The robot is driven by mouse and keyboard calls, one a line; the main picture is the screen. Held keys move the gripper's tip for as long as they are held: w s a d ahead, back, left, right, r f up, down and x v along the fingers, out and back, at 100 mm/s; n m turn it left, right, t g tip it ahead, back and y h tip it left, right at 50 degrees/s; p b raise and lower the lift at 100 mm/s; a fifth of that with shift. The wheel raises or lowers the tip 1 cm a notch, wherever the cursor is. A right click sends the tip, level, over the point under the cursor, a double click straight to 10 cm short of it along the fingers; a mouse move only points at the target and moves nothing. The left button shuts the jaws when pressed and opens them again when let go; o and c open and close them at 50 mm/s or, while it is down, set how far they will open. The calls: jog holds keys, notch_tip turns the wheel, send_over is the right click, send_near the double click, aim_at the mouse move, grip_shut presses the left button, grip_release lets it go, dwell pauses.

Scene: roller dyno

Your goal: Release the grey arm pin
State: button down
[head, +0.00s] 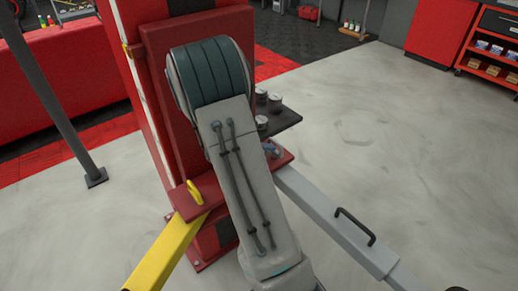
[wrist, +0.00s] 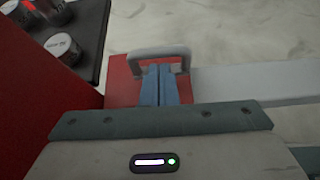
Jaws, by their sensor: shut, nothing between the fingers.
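The grey arm pin (wrist: 160,50) shows in the wrist view as a grey loop handle on the red bracket (wrist: 118,92). My gripper (wrist: 160,72) is shut, its two blue fingers side by side with nothing between them. The fingertips overlap the opening of the loop, just below its top bar. I cannot tell whether they touch the pin or reach into the loop. The grey arm (head: 330,220) runs from the bracket to the lower right in the head view. There my own arm covers most of the bracket, and the pin is not clear.
A red post (head: 150,90) stands behind my arm. A dark shelf (head: 283,118) with several small cans sticks out beside it, close to my gripper. A yellow arm (head: 170,250) with a yellow pin (head: 195,192) is at lower left. A dark handle (head: 356,226) rises from the grey arm. Open floor lies right.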

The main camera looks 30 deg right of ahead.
aim_at(270, 140)
jog(key=shift+d+f, duration=0.2)
jog(key=shift+d, duration=0.2)
jog(key=shift+r, duration=0.1)
jog(key=shift+r+p, duration=1)
jog(key=shift+r, duration=0.6)
jog(key=shift+f, duration=0.1)
jog(key=p+v, duration=0.4)
jog(key=v, duration=0.6)
jog(key=shift+p, duration=0.4)
jog(key=shift+a, duration=0.1)
